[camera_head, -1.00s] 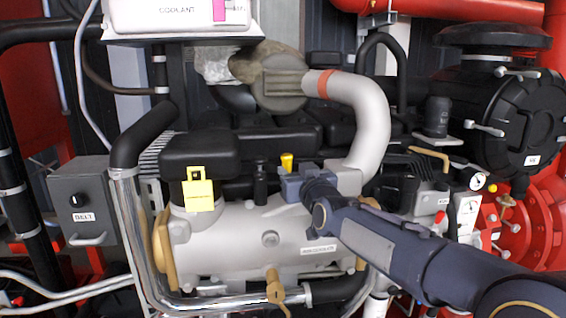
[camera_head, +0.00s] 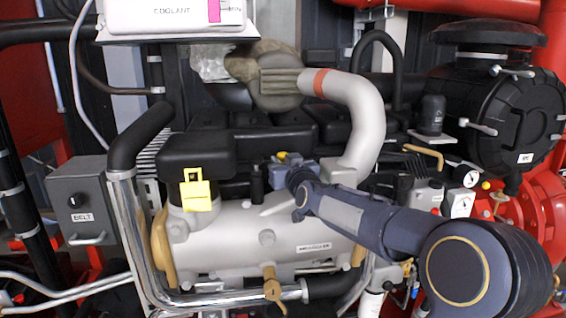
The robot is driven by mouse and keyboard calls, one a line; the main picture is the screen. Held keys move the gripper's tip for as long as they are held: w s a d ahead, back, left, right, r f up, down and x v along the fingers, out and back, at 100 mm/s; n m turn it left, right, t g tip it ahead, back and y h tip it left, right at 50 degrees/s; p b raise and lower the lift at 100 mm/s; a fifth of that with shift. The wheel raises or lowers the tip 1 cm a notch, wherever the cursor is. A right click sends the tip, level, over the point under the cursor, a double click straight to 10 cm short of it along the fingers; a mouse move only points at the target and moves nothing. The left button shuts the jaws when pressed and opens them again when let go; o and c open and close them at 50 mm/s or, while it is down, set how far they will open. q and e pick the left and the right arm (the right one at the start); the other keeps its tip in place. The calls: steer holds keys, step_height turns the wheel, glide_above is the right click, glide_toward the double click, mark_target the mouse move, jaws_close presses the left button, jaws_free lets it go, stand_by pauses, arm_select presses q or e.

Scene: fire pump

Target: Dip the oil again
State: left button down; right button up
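My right gripper (camera_head: 284,160), blue-grey, is over the engine's middle, behind the silver-grey cylindrical housing (camera_head: 235,240). Its arm comes in from the lower right. The fingers are small and partly hidden by my wrist, so I cannot tell whether they are open, shut or holding anything. The small yellow handle seen beside the gripper earlier, possibly the dipstick, does not show now. A yellow tag (camera_head: 196,194) hangs at the left of the engine, below a black cover (camera_head: 196,153). My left gripper is not in view.
A thick grey pipe (camera_head: 368,125) with a red band curves close to the right of my gripper. A black round filter housing (camera_head: 505,115) stands at the right. A white coolant tank (camera_head: 172,15) is above. A grey belt box (camera_head: 82,200) is at the left.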

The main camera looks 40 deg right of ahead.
jaws_close()
step_height(320, 180, up, 9)
steer(key=p, duration=0.7)
steer(key=shift+r, duration=0.15)
steer(key=o, duration=0.5)
jaws_free()
steer(key=shift+r, duration=0.1)
steer(key=shift+o, duration=1.1)
steer(key=shift+f, duration=0.2)
steer(key=b+v, duration=0.2)
steer(key=v, duration=0.6)
